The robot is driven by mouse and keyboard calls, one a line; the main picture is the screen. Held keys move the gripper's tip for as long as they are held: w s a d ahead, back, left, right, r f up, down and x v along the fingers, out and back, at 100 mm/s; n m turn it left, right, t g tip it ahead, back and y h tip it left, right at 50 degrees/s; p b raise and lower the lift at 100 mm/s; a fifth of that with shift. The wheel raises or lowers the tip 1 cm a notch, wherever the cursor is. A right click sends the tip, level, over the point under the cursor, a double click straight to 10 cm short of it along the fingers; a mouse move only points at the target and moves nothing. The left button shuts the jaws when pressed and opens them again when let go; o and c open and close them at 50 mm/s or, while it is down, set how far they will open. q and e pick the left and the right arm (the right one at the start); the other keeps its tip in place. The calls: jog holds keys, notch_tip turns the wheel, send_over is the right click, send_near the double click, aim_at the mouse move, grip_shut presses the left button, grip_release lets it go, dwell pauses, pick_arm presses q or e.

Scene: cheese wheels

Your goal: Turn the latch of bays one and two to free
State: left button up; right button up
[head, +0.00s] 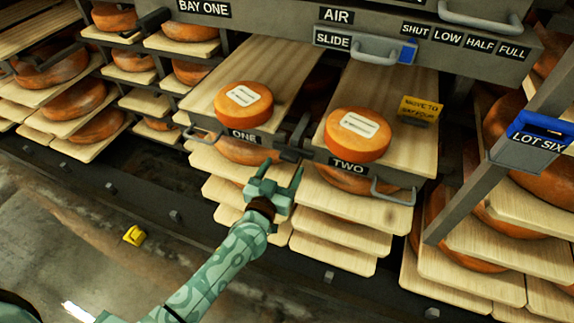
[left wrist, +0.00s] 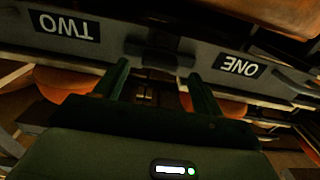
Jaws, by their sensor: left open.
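Board ONE (head: 205,105) and board TWO (head: 385,95) are pulled out side by side, each with an orange cheese wheel on it. Their labels ONE (head: 243,135) and TWO (head: 349,167) are on the grey front rails. A dark latch block (head: 290,155) sits between the two labels; in the left wrist view it is a dark bar (left wrist: 160,57) lying crosswise. My left gripper (head: 283,167) is open just in front of and below the latch, its fingers (left wrist: 158,72) apart and empty. I cannot tell whether they touch it. My right gripper is not in view.
Handles (head: 392,192) stick out from the rails. A SLIDE handle (head: 380,50) and labels sit on the grey beam above. A yellow note (head: 419,108) stands on board TWO. The lower left floor holds a small yellow object (head: 135,236).

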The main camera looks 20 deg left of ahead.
aim_at(291, 155)
pick_arm(q)
jog(key=shift+w+b, duration=0.3)
jog(key=shift+w, duration=1.05)
jog(key=c, duration=1)
